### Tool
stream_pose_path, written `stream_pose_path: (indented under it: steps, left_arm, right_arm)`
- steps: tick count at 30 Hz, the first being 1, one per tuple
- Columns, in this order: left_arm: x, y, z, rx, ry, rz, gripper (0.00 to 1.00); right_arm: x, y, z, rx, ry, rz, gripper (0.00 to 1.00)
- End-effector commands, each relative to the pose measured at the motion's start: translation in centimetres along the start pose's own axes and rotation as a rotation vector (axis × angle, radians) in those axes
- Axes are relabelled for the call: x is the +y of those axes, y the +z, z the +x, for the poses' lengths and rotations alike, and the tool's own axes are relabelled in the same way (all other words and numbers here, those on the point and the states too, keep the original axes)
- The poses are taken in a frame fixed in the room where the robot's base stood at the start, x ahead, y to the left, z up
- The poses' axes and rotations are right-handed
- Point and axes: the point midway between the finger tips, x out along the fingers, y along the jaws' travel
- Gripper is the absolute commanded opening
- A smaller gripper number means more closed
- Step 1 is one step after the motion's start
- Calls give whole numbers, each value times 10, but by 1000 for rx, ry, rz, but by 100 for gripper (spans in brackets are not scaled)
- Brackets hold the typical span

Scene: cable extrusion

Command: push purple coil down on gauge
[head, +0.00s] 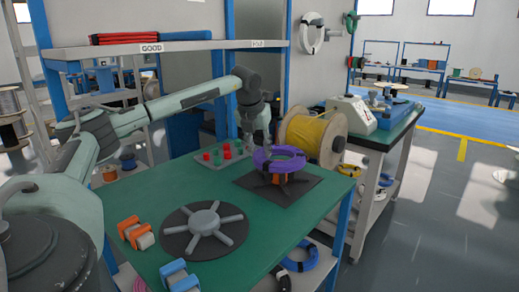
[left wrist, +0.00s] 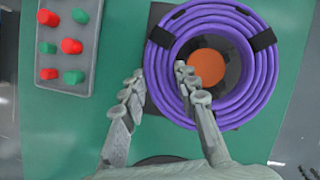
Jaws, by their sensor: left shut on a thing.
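The purple coil (head: 284,153) has dark ties and sits around the upper part of the orange gauge (head: 277,179), raised above its dark square base plate (head: 305,190). In the left wrist view the coil (left wrist: 246,100) rings the gauge's orange top (left wrist: 206,67). My left gripper (head: 250,143) is at the coil's left side. In the left wrist view the left gripper (left wrist: 158,78) has one finger inside the ring and one outside, shut on the coil's wall. My right gripper is not in view.
A grey tray (head: 220,163) with red and green pieces lies behind left of the gauge. A yellow cable spool (head: 312,135) stands behind right. A dark disc with a grey spoked hub (head: 205,221) lies at the front. Orange (head: 136,233) and blue clamp-like pieces (head: 178,274) sit at the front left.

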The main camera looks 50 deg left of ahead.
Motion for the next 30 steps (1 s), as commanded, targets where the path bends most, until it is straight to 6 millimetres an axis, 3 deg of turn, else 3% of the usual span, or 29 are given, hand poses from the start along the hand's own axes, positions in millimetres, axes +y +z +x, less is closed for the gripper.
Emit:
stream_pose_path:
  steps: [12, 30]
  left_arm:
    - [0, -7, 16, -1, 0, -1, 0]
    - [0, -8, 16, 2, 1, 1, 0]
  right_arm:
    - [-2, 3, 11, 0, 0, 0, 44]
    - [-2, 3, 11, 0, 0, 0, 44]
